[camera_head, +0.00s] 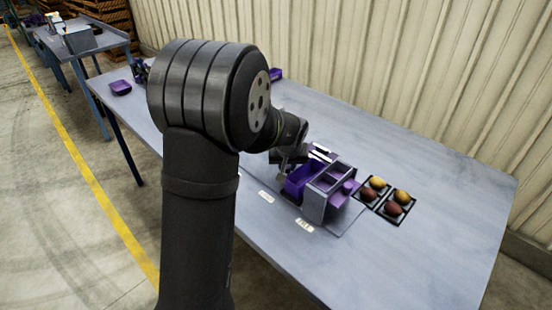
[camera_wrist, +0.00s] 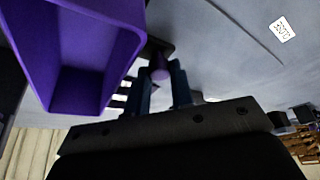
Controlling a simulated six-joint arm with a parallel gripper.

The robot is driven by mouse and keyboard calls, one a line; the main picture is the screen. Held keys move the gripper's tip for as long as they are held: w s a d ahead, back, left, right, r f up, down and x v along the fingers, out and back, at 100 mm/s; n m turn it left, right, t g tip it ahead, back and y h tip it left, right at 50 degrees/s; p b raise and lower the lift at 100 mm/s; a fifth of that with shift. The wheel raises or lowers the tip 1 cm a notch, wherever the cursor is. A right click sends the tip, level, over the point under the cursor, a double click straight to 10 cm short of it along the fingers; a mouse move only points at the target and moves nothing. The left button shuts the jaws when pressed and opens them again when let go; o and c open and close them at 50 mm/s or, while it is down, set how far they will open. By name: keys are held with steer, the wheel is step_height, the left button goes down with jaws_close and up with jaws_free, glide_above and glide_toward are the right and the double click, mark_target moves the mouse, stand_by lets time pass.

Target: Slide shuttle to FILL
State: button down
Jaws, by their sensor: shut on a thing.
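In the wrist view my gripper (camera_wrist: 162,82) is shut on a small purple knob (camera_wrist: 159,68), one finger on each side. A purple open-topped bin (camera_wrist: 75,75) fills the upper left of that view, close beside the fingers. In the head view the purple shuttle bin (camera_head: 300,180) sits on the table against a grey-sided unit (camera_head: 314,205). My gripper (camera_head: 291,157) is at the bin's far left end, partly hidden by my arm. A white label reading FILL (camera_head: 304,226) lies in front of the grey unit. The knob is hidden in the head view.
Another white label (camera_head: 266,196) lies left of FILL. Black trays with red and yellow potatoes (camera_head: 386,195) sit right of the unit. A purple dish (camera_head: 120,88) stands at the table's far left. The right of the blue-grey table (camera_head: 440,250) is clear. A corrugated wall (camera_head: 400,80) runs behind.

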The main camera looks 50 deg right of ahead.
steer(key=shift+s, duration=0.6)
steer(key=c, duration=1.5)
jaws_free()
steer(key=shift+c, duration=0.2)
steer(key=shift+r, duration=0.1)
steer(key=v, duration=1.7)
steer(key=shift+r, duration=0.15)
